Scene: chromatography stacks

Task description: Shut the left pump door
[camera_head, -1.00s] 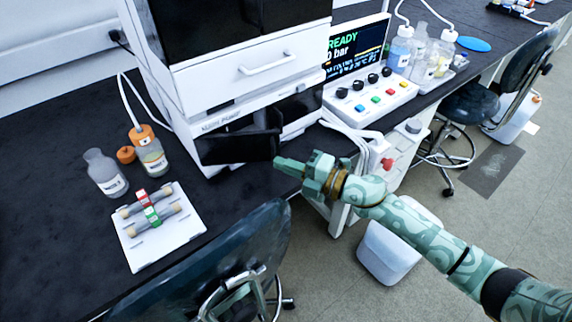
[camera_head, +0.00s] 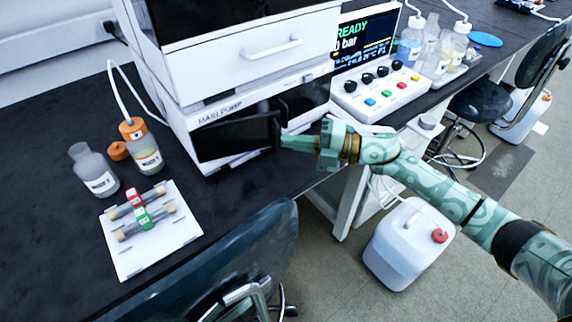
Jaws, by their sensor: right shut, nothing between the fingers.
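The white pump unit labelled MAIN PUMP (camera_head: 172,111) stands on the dark bench under a white drawer module. Its left door, a black panel (camera_head: 232,138), covers the left part of the front and looks nearly flush, with its right edge seeming slightly proud. Whether it is fully shut I cannot tell. My right gripper (camera_head: 287,142) is shut and empty, its fingertips at the door's lower right edge, touching or very close. A dark upright piece (camera_head: 283,109) shows by that edge. My left gripper is not in view.
A white tray with cartridges (camera_head: 150,240), a grey bottle (camera_head: 97,172) and an orange-capped bottle (camera_head: 143,148) stand to the left. A control panel (camera_head: 382,92) is at the right. A chair (camera_head: 240,255) and a white canister (camera_head: 408,245) stand in front of the bench.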

